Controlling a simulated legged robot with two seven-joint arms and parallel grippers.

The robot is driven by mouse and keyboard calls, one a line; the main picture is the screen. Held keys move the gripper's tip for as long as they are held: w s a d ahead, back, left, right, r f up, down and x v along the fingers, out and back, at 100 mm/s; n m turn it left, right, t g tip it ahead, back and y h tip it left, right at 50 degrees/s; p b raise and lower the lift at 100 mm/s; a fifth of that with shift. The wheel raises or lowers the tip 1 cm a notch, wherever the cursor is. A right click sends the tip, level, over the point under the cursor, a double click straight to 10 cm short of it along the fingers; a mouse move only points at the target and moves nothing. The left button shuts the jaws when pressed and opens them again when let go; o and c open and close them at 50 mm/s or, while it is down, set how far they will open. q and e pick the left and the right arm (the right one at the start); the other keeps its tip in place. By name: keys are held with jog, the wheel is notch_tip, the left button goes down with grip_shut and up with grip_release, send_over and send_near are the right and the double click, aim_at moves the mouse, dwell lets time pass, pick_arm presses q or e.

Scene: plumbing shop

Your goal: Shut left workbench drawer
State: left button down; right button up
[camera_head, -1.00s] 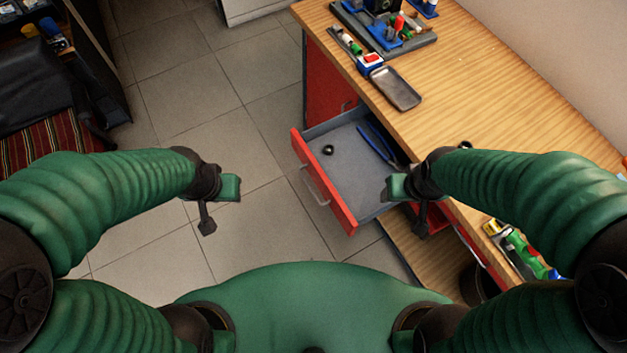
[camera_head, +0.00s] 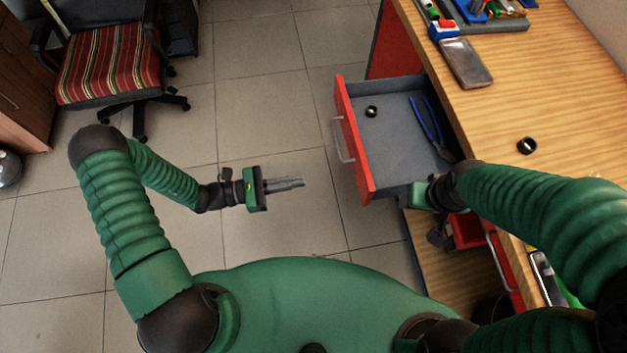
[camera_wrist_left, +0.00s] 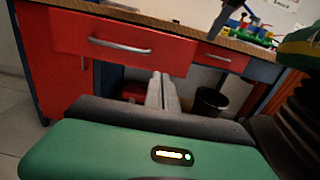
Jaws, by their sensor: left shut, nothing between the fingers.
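The left workbench drawer (camera_head: 400,140) is pulled out from the workbench (camera_head: 520,85), with a red front and a silver handle (camera_head: 341,140). It holds blue-handled pliers (camera_head: 428,125) and a small black ring (camera_head: 371,111). In the left wrist view the red drawer front (camera_wrist_left: 125,42) faces me. My left gripper (camera_head: 301,183) is shut and empty, left of the drawer front and apart from it, its fingers pointing right; the fingers show in the left wrist view (camera_wrist_left: 162,92). My right gripper (camera_head: 436,236) hangs beside the drawer's near corner; its fingers are too dark to read.
A wheeled chair (camera_head: 110,65) with a striped seat stands at the upper left. The tiled floor (camera_head: 265,115) between chair and drawer is clear. On the benchtop lie a grey tray (camera_head: 466,62) and a black ring (camera_head: 527,146). A dark bin (camera_wrist_left: 210,101) stands under the bench.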

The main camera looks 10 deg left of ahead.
pick_arm(q)
send_near(358, 173)
jog(key=x, duration=0.4)
jog(key=shift+w+d+f, duration=0.1)
jog(key=shift+d+f, duration=0.1)
jog(key=shift+d, duration=0.15)
jog(key=shift+w+d, duration=0.35)
jog(key=shift+d, duration=0.75)
pick_arm(e)
jog(key=shift+d, duration=0.8)
pick_arm(q)
jog(key=shift+w, duration=0.1)
pick_arm(e)
jog(key=shift+w+a, duration=0.1)
